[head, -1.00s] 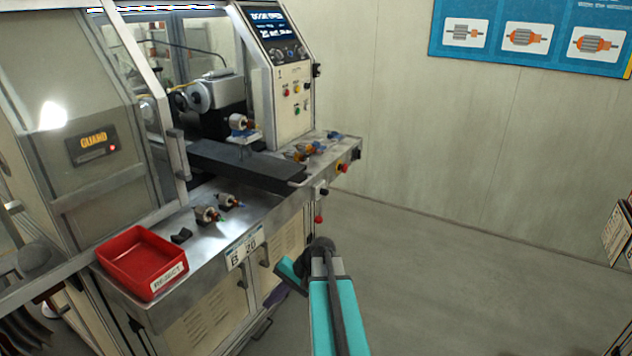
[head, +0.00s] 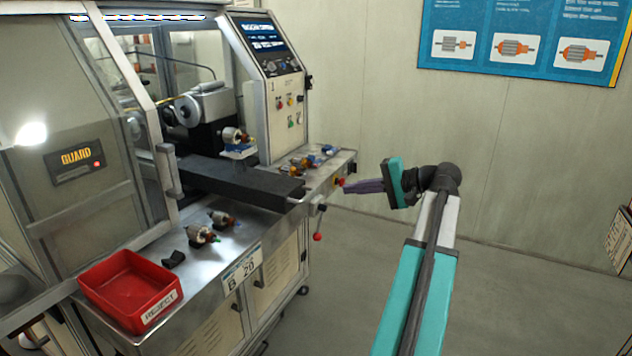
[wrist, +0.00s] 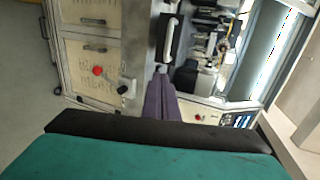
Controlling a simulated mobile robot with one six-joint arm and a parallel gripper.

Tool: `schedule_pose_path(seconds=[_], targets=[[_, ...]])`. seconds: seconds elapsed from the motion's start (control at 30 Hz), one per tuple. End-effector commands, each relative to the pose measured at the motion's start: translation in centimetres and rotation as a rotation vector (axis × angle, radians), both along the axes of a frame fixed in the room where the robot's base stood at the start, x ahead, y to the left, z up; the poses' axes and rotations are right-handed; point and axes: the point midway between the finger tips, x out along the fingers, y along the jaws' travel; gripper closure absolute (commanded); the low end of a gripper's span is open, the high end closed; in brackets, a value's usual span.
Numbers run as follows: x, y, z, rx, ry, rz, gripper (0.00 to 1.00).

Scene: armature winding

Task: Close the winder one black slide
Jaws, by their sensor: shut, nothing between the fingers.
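The black slide (head: 245,182) is a long dark bar that sticks out of the winder over the steel front ledge in the head view. A pale bar handle (wrist: 172,38) on a dark face shows in the wrist view and seems to be on the slide's outer end. My gripper (head: 348,187), with purple fingers, is to the right of the slide's outer end, apart from it, and points left toward the machine. In the wrist view its fingers (wrist: 160,74) are together and empty, below the handle.
A red knob (head: 318,236) on a lever hangs at the ledge front. Small armatures (head: 202,234) and a red reject bin (head: 130,288) stand on the ledge. The guard panel (head: 75,155) is at left. Open floor lies right of the machine.

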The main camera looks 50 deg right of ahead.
Motion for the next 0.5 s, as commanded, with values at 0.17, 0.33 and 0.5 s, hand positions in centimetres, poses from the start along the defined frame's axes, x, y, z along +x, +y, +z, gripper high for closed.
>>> schedule_pose_path(seconds=[0.17,0.33,0.5], targets=[[-1.9,-1.0,2.5,-0.01,-0.035,-0.021,1.0],[-2.3,-1.2,2.8,-0.01,-0.038,-0.025,1.0],[-2.4,-1.4,2.7,-0.01,-0.038,-0.028,1.0]])
